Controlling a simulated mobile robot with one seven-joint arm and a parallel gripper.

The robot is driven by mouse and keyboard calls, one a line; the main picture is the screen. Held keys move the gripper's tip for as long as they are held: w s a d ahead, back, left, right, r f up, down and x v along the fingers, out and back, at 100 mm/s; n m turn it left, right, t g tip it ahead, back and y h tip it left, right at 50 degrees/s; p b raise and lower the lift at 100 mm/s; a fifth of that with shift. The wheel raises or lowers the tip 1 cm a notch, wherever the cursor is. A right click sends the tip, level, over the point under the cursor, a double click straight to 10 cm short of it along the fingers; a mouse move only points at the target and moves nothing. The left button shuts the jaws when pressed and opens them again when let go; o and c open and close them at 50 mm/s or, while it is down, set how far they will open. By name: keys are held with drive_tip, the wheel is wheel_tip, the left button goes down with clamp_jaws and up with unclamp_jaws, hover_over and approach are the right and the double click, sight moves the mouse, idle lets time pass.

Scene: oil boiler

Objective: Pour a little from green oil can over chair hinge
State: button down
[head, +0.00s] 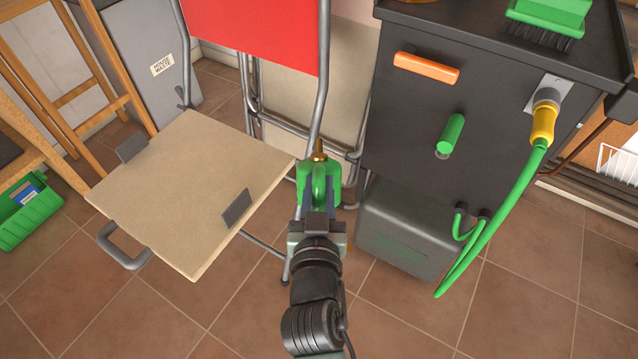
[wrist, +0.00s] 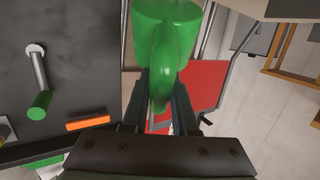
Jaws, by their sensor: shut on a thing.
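My gripper (head: 318,205) is shut on the green oil can (head: 332,170), which it holds in the air between the folding chair and the dark cabinet. The can's brass spout (head: 319,152) points away from me in the head view. In the wrist view, the can's green handle (wrist: 162,75) sits between my gripper's fingers (wrist: 160,115). The folding chair has a beige seat (head: 185,190), a red backrest (head: 255,30) and grey metal tubes. A dark grey bracket (head: 237,209) is on the seat's near right edge, close to the can. I cannot tell which part is the hinge.
The dark cabinet (head: 470,110) stands close on the right, with an orange handle (head: 426,67), a green knob (head: 451,134) and a green hose (head: 497,215). A grey box (head: 410,235) sits below it. A wooden frame (head: 60,80) and green crate (head: 30,208) are left.

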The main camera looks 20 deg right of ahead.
sight(319, 171)
drive_tip(key=shift+w+d+r+g+y+p, duration=0.25)
drive_tip(key=shift+r+p, duration=0.35)
drive_tip(key=shift+p, duration=1.3)
drive_tip(key=shift+w+a+r+g+y+p, duration=0.15)
drive_tip(key=shift+r+g+p, duration=0.45)
drive_tip(key=shift+p, duration=1.3)
drive_tip(key=shift+w+d+r+g+y+p, duration=0.25)
drive_tip(key=shift+r+p, duration=0.4)
drive_tip(key=shift+p, duration=1.25)
drive_tip(key=shift+a+f, duration=0.1)
drive_tip(key=shift+f, duration=0.05)
idle(0.5)
drive_tip(key=f+b, duration=0.1)
drive_tip(key=b, duration=0.1)
drive_tip(key=f+b, duration=0.1)
drive_tip(key=b, duration=0.2)
drive_tip(key=shift+s+a+t+h, duration=0.1)
drive_tip(key=shift+s+t+h, duration=0.1)
drive_tip(key=shift+t+h, duration=0.2)
drive_tip(key=b, duration=0.1)
drive_tip(key=f+b, duration=0.1)
drive_tip(key=b, duration=0.1)
drive_tip(key=shift+s+t, duration=0.25)
drive_tip(key=shift+t, duration=0.15)
drive_tip(key=shift+s+a+b, duration=0.1)
drive_tip(key=shift+a+b, duration=0.05)
drive_tip(key=shift+b, duration=0.7)
drive_tip(key=shift+b, duration=0.3)
